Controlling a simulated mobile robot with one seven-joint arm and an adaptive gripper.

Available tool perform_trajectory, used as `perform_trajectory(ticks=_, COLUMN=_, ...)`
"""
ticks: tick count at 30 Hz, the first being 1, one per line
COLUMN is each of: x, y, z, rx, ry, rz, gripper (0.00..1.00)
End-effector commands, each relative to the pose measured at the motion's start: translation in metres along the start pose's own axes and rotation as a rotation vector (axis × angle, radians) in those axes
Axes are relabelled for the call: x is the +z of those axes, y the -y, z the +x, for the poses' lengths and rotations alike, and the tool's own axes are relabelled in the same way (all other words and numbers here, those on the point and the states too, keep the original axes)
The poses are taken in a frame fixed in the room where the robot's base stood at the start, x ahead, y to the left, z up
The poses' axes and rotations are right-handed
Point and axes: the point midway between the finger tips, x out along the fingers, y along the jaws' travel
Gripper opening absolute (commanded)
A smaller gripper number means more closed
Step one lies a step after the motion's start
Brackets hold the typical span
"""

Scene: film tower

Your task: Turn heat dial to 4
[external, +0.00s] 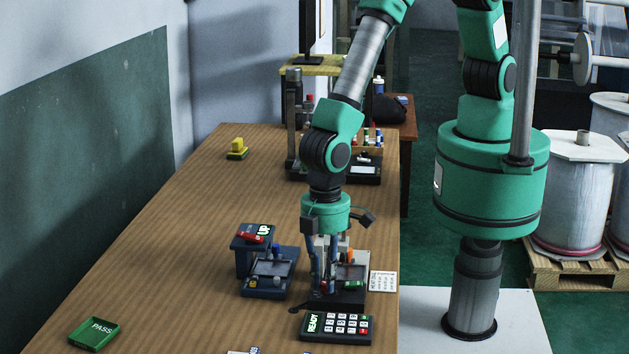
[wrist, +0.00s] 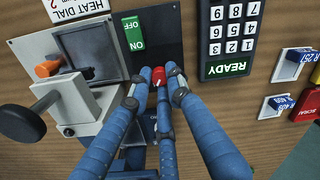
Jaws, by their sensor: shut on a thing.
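The heat dial is a small red knob (wrist: 158,76) with a white mark, on the dark front panel of a small machine (wrist: 150,40). In the wrist view my gripper's blue fingers (wrist: 155,95) are closed around the knob from the sides. In the external view my gripper (external: 324,282) points straight down at the machine's front, with a bit of red (external: 323,285) between its fingers. Which number the white mark points to cannot be read.
A keypad showing READY (external: 337,326) lies just in front. A blue machine (external: 268,265) stands left. The table's left side is mostly clear.

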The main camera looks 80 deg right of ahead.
Motion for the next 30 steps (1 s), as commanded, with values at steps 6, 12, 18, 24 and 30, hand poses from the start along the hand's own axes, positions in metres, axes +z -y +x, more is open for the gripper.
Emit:
perform_trajectory(ticks=6, x=-0.0013, y=0.0009, z=-0.0008, rx=-0.001, ry=-0.003, rz=0.017, gripper=0.00)
perform_trajectory(ticks=12, x=-0.0014, y=0.0009, z=-0.0008, rx=-0.001, ry=-0.003, rz=0.016, gripper=0.00)
perform_trajectory(ticks=18, x=-0.0011, y=0.0007, z=-0.0007, rx=-0.001, ry=-0.003, rz=0.016, gripper=0.37)
perform_trajectory(ticks=24, x=-0.0006, y=0.0003, z=-0.0004, rx=0.000, ry=-0.002, rz=0.015, gripper=0.37)
perform_trajectory(ticks=30, x=-0.0008, y=0.0003, z=-0.0050, rx=-0.001, ry=-0.002, rz=0.015, gripper=0.37)
